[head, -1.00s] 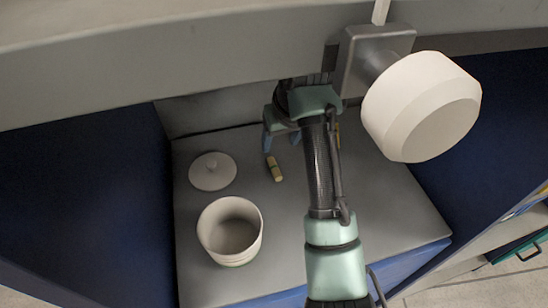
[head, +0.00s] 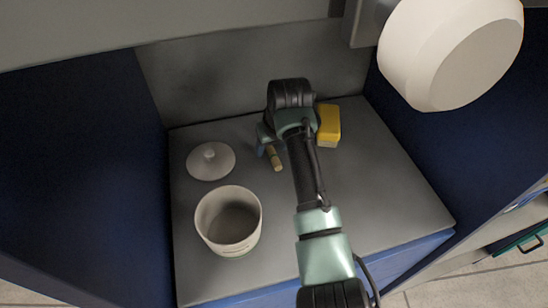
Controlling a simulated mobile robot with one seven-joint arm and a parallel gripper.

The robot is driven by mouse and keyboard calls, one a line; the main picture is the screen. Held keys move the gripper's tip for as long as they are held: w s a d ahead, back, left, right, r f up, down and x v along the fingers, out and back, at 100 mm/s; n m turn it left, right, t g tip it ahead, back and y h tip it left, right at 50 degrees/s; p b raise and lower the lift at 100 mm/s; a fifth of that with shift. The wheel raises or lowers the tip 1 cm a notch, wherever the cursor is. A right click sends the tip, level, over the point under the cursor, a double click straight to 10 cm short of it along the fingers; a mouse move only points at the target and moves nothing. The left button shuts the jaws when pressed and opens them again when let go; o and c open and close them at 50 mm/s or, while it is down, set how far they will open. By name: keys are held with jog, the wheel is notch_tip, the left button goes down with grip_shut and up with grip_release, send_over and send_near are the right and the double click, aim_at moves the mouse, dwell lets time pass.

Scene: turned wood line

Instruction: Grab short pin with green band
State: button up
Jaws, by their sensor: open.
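A short wooden pin (head: 274,160) lies on the grey shelf surface, left of my forearm. Its upper end is close to my gripper (head: 262,148), and a green band cannot be made out clearly in the current head view. My gripper points down beside the pin's upper end, with a blue-grey finger showing on its left side. The other finger is mostly hidden by my wrist. The jaws are open, and the pin does not look held.
A white open pot (head: 253,222) stands at the front left, with its knobbed lid (head: 191,165) behind it. A yellow block (head: 330,123) lies right of my wrist. Blue side walls (head: 90,140) bound the shelf. A large pale round knob (head: 425,60) hangs at the upper right.

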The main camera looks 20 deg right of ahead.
grip_shut()
jog(key=shift+r, duration=0.1)
dwell(0.4)
